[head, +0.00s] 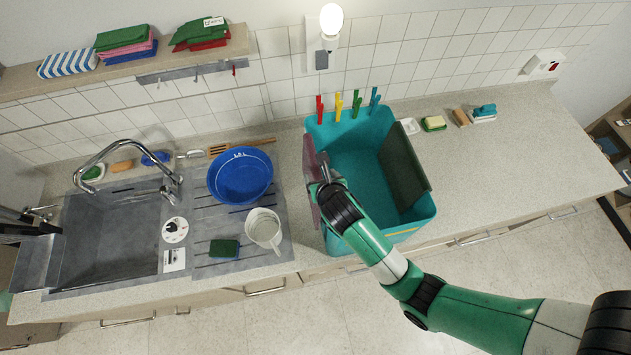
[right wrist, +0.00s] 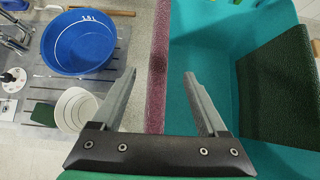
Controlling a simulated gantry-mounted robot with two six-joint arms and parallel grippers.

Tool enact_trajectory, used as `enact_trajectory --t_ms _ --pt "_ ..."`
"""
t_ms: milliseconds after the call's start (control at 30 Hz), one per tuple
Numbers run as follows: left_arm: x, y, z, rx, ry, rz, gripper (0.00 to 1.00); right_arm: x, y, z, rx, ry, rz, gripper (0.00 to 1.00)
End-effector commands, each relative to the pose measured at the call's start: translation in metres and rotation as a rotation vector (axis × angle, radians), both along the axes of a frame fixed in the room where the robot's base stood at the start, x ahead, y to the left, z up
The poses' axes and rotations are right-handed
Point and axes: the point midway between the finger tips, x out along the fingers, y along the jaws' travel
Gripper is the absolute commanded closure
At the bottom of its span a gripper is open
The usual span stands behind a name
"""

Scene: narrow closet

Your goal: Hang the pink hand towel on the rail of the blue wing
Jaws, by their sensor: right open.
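A mauve-pink towel (head: 310,168) hangs over the left wall of a teal tub (head: 357,140). In the right wrist view the towel (right wrist: 158,45) runs as a strip along the rim. My right gripper (head: 325,186) is over this rim, open, with one finger on each side of the towel (right wrist: 160,74). It does not grip it. The towel's lower part is partly hidden by my arm. My left gripper (head: 38,224) is at the left edge, dark and partly cut off, its jaws unclear. I cannot make out a rail or a blue wing for certain.
A dark green cloth (head: 404,165) hangs at the tub's right wall. Coloured pegs (head: 338,106) stand behind the tub. A blue bowl (head: 240,175), a white jug (head: 264,228) and a sink (head: 110,235) are to the left. Folded towels (head: 125,40) lie on the shelf. The right counter is mostly clear.

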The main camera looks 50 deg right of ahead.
Motion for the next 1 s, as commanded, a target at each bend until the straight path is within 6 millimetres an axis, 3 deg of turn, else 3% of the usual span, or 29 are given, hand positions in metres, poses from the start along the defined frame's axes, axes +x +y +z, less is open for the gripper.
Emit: enact_trajectory --t_ms 100,367,633,900,1000 --pt "0.000 0.000 -0.003 0.000 0.000 0.000 0.41 0.011 -0.008 -0.014 0.001 0.001 -0.001 0.24" --pt "0.000 0.000 -0.003 0.000 0.000 0.000 0.41 0.019 -0.012 -0.022 -0.001 -0.002 0.000 0.24" --pt "0.000 0.000 -0.008 0.000 0.000 0.000 0.41 0.042 -0.028 -0.053 0.000 0.000 -0.001 0.24" --pt "0.000 0.000 -0.008 0.000 0.000 0.000 0.41 0.045 -0.030 -0.056 0.001 -0.003 0.001 0.24" --pt "0.000 0.000 -0.008 0.000 0.000 0.000 0.41 0.045 -0.030 -0.056 0.000 -0.002 0.001 0.40"
